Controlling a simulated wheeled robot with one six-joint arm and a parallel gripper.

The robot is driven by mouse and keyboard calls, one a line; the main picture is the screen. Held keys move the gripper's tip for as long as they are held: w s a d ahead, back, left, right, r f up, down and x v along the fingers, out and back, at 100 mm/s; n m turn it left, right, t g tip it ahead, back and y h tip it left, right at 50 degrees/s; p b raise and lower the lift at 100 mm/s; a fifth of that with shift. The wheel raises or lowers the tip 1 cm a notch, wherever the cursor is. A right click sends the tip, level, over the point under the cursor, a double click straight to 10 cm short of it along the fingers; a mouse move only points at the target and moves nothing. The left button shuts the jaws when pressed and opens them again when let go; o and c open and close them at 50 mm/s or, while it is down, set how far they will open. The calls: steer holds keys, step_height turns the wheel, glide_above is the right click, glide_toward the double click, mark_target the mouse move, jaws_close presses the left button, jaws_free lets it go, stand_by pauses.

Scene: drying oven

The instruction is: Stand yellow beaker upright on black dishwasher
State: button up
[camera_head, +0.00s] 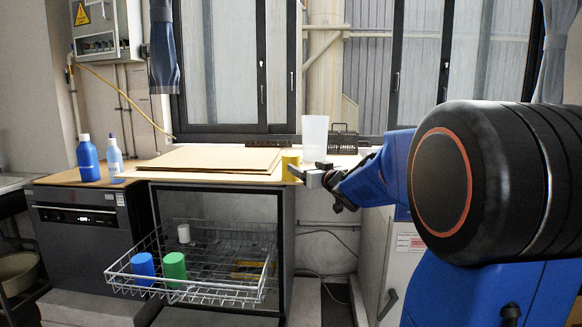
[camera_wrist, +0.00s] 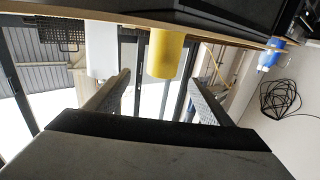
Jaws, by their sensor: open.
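The yellow beaker (camera_head: 291,162) stands upright on the wooden worktop near its right end. In the wrist view, which is upside down, the yellow beaker (camera_wrist: 166,54) lies ahead, in line with the gap between my fingers. My gripper (camera_head: 308,174) is open and close to the beaker's right side, with nothing held. Both fingers of my gripper (camera_wrist: 160,80) show apart in the wrist view. I cannot tell whether they touch the beaker. The black dishwasher (camera_head: 85,222), with a control panel on its front, is at the left.
A blue bottle (camera_head: 88,160) and a white-blue bottle (camera_head: 115,156) stand on the dishwasher's top. Flat boards (camera_head: 215,159) lie between there and the beaker. A translucent container (camera_head: 314,136) and dark rack (camera_head: 343,141) stand behind my gripper. A wire basket (camera_head: 190,290) juts out below.

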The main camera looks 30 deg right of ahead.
mark_target(296, 162)
steer(key=w, duration=0.6)
steer(key=shift+w+d, duration=0.2)
steer(key=shift+w, duration=0.05)
steer(key=shift+w+a+f, duration=0.1)
steer(key=shift+w, duration=1.25)
steer(key=shift+w+f, duration=0.1)
steer(key=shift+w, duration=1.25)
steer(key=shift+c, duration=0.5)
steer(key=c, duration=1.1)
step_height(296, 162, up, 10)
steer(key=shift+r, duration=0.1)
